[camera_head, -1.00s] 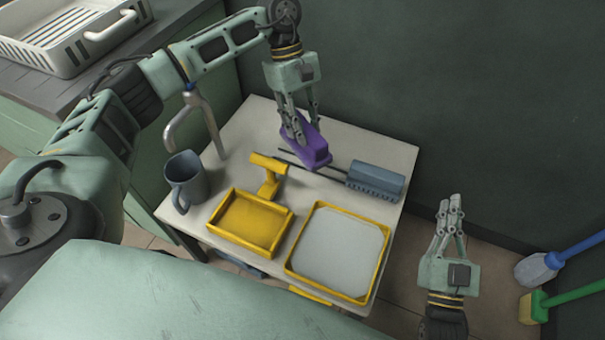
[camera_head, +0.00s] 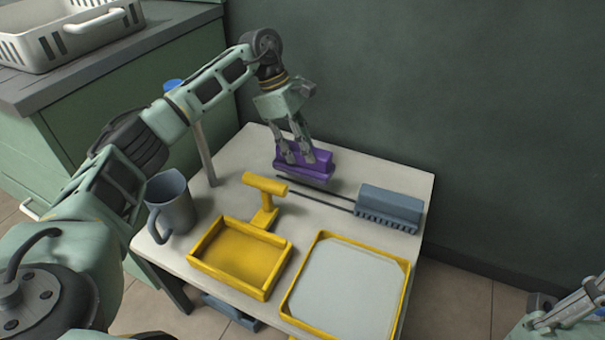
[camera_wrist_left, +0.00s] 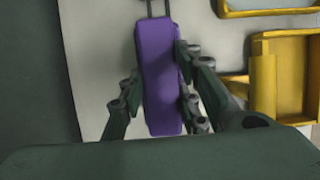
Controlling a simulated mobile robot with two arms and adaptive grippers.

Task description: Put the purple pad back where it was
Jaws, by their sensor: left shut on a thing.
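The purple pad (camera_head: 318,166) is a long block at the far side of the white table, close to the left ends of two thin dark rods (camera_head: 318,198). My left gripper (camera_head: 299,157) points down and is shut on the pad. I cannot tell whether the pad touches the tabletop. In the left wrist view the pad (camera_wrist_left: 158,75) lies lengthwise between the fingers (camera_wrist_left: 160,100), with the two rods showing beyond its far end. My right gripper (camera_head: 578,309) is partly in view at the lower right corner, away from the table.
A blue-grey toothed block (camera_head: 390,207) sits at the rods' right end. A dark wall rises behind.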

